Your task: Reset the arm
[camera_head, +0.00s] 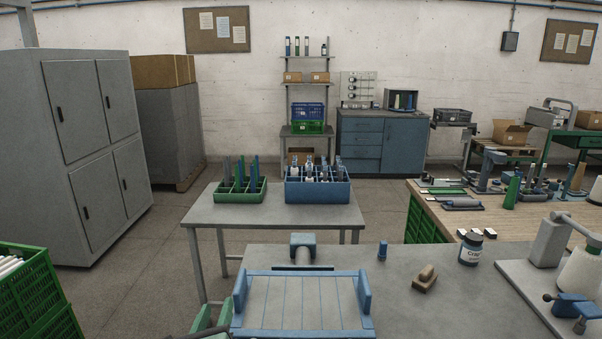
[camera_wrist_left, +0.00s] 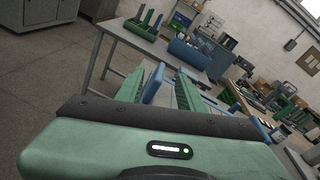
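My left gripper (camera_head: 212,316) shows only at the bottom edge of the head view, its green fingers just left of a blue-ended rack (camera_head: 302,302) on the near table. In the left wrist view its two green fingers (camera_wrist_left: 160,86) stand apart, so it is open. A blue end plate (camera_wrist_left: 154,82) shows in the gap between them; I cannot tell whether it touches a finger. I see nothing clearly held. My right gripper is in neither view.
A blue clamp-like part (camera_head: 303,242) sits behind the rack. A small blue cylinder (camera_head: 382,250), a brown-handled block (camera_head: 425,279) and a dark jar (camera_head: 470,249) stand to its right. Beyond, a side table holds a green tray (camera_head: 240,194) and a blue crate (camera_head: 318,190).

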